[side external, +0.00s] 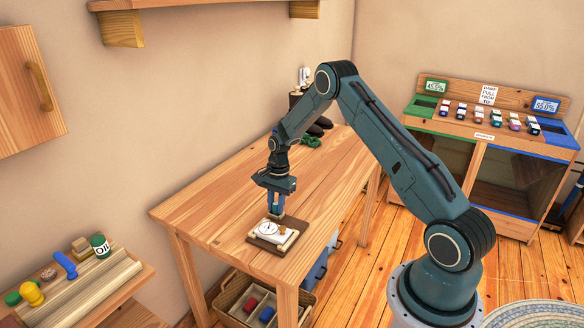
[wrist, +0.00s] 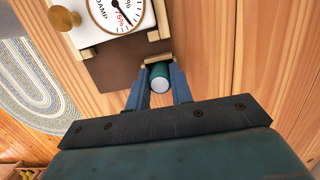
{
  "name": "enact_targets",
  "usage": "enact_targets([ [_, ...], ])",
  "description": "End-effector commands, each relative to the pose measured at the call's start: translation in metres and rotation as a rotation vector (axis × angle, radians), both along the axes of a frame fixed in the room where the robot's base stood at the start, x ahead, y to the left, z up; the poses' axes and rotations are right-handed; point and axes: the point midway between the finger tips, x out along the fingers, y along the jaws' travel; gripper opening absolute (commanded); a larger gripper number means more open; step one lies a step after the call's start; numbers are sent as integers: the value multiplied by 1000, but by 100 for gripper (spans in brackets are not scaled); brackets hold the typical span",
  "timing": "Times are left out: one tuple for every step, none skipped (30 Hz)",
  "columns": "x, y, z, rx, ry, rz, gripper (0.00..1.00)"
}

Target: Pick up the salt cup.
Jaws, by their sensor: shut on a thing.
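The small cup, dark green with a white round top (wrist: 160,78), is between my gripper's fingers in the wrist view; I take it to be the salt cup. My gripper (side external: 275,208) points down over the table and is shut on the cup, with a blue finger on each side. The cup is at a small wooden holder (wrist: 158,60) on the edge of a brown board (wrist: 115,72). I cannot tell whether it still rests there. In the side view the fingers largely hide the cup. The board carries a white dial (wrist: 116,14) marked DAMP.
A wooden knob (wrist: 64,18) stands beside the dial. The board lies near the front edge of the wooden table (side external: 215,205). Dark objects (side external: 318,126) and a green item lie at the table's back. A basket (side external: 237,300) sits below. The table's left part is clear.

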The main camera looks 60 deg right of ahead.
Motion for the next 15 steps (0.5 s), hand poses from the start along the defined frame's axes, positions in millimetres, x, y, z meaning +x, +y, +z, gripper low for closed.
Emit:
enact_targets([
  [0, 0, 0, 0, 0, 0, 0],
  [0, 0, 1, 0, 0, 0, 0],
  [0, 0, 1, 0, -1, 0, 0],
  [0, 0, 2, 0, -1, 0, 0],
  [0, 0, 3, 0, -1, 0, 0],
  [0, 0, 5, 0, -1, 0, 0],
  [0, 0, 7, 0, -1, 0, 0],
  [0, 0, 8, 0, -1, 0, 0],
  [0, 0, 12, 0, -1, 0, 0],
  [0, 0, 14, 0, -1, 0, 0],
  [1, 0, 18, -1, -2, 0, 0],
  [1, 0, 23, -1, -3, 0, 0],
  [1, 0, 26, -1, -3, 0, 0],
  [0, 0, 31, -1, -2, 0, 0],
  [1, 0, 37, -1, -3, 0, 0],
])
